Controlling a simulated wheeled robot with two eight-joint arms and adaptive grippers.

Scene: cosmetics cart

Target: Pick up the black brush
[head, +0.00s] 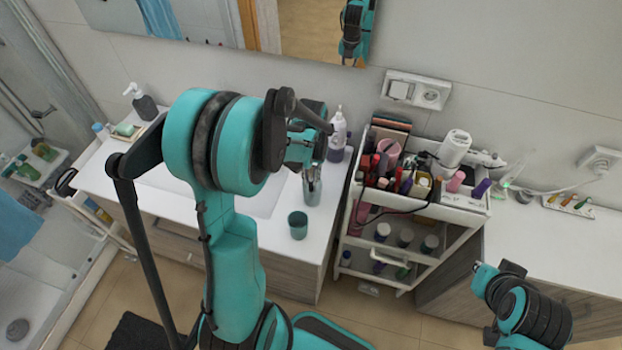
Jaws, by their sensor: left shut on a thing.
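My left gripper (309,167) is above the right part of the white washbasin counter (262,247), its fingers pointing down. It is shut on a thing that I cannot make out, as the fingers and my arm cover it. A grey-green cup-like shape (313,190) shows right at the fingertips. I cannot pick out a black brush for certain. A part of my right arm (530,308) shows at the lower right; its gripper is not in view.
A teal cup (298,226) stands on the counter's front right. A purple-white pump bottle (337,135) is behind the gripper. A white cart (455,208), crowded with cosmetics, stands to the right. The white worktop (560,240) beyond it is mostly clear.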

